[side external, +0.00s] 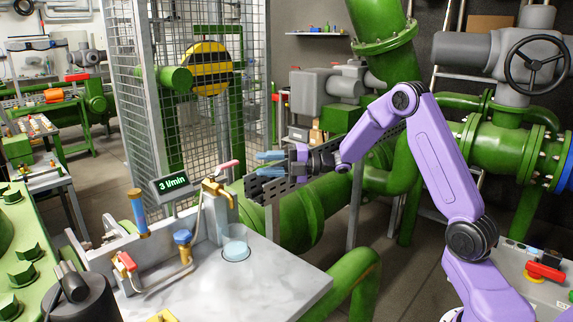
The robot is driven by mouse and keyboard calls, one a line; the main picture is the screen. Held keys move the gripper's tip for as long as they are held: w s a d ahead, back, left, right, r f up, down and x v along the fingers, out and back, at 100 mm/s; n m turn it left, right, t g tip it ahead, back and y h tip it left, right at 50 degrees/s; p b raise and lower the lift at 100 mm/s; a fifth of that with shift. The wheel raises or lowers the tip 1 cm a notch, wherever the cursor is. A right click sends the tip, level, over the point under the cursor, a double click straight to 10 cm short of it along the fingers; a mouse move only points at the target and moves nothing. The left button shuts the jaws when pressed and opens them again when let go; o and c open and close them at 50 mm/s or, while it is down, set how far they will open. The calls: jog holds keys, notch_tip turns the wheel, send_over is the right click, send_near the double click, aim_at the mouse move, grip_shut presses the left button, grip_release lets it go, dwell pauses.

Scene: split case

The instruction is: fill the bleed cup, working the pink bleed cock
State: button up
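The bleed cup (235,249) is a clear, bluish cup standing on the pale metal bench top, below the brass tap (216,190). How much liquid is in it is too small to tell. The pink bleed cock (229,166) is a lever above the brass tap, pointing up and to the right. My gripper (262,163) is to the right of the pink lever, with its blue fingers pointing left toward it. The fingers are apart with a gap between them and nothing visible in it. They appear clear of the lever.
A display (172,183) reading "3 l/min" stands left of the tap. A blue-capped brass fitting (183,238), a red-handled valve (126,262) and a blue-and-brass cylinder (138,213) are on the bench's left. A wire mesh guard (130,85) and green pipes stand behind.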

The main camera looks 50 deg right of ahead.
aim_at(223, 165)
jog(key=shift+v, duration=2.6)
jog(key=shift+s+a, duration=0.1)
jog(key=shift+s, duration=0.05)
jog(key=x, duration=1.7)
jog(key=shift+w, duration=0.25)
grip_shut()
